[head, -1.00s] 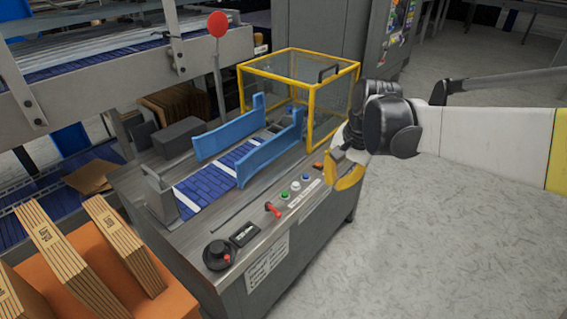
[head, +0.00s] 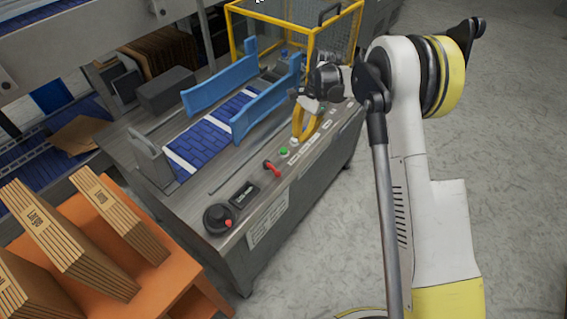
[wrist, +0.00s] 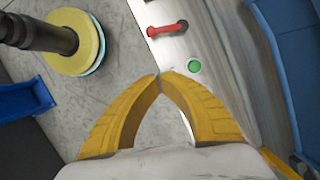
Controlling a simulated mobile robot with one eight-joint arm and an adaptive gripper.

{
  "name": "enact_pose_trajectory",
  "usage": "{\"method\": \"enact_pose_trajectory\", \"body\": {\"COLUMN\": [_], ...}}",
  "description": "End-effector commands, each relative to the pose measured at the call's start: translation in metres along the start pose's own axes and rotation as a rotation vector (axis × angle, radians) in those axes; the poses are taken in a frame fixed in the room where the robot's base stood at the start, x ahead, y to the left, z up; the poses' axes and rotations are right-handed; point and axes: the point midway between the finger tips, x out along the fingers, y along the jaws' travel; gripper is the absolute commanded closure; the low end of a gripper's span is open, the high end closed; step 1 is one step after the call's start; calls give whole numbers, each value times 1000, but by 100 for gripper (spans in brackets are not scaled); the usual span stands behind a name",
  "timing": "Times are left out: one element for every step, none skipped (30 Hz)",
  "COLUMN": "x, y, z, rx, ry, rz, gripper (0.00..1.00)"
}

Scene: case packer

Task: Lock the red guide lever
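The red guide lever (head: 272,168) is on the near edge of the machine's control panel, between a green button and a small black display. In the wrist view the red lever (wrist: 167,29) lies at the top, ahead of the fingers and apart from them. My gripper (head: 297,138) has yellow fingers pointing down over the panel, beyond the green button as the head sees it. In the wrist view the gripper's (wrist: 162,74) fingertips meet with nothing between them. The lever is not covered in either view.
The green button (head: 284,151) lies between the lever and my gripper. A black knob (head: 218,218) sits at the panel's near corner. Blue guide rails (head: 262,110) flank the belt behind the panel. A yellow-framed guard (head: 310,32) stands at the back. Floor at right is open.

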Motion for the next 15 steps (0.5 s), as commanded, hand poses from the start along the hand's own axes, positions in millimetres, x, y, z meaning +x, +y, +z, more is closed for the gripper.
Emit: {"method": "enact_pose_trajectory", "body": {"x": [0,0,0,0,0,0,1,3,6,9,13,19,24,30,38], "y": [0,0,0,0,0,0,0,0,0,0,0,0,0,0,0], "z": [0,0,0,0,0,0,0,0,0,0,0,0,0,0,0], "rx": [0,-1,-1,-1,-1,-1,-1,-2,-2,-2,-2,-3,-3,-3,-3], "ry": [0,0,0,0,1,1,1,1,1,1,1,1,1,1,1], "rz": [0,0,0,0,0,-1,-1,-1,-1,-1,-1,-1,-1,-1,-1], "gripper": [100,100,100,100,100,100,100,100,100,100,100,100,100,100,100]}}
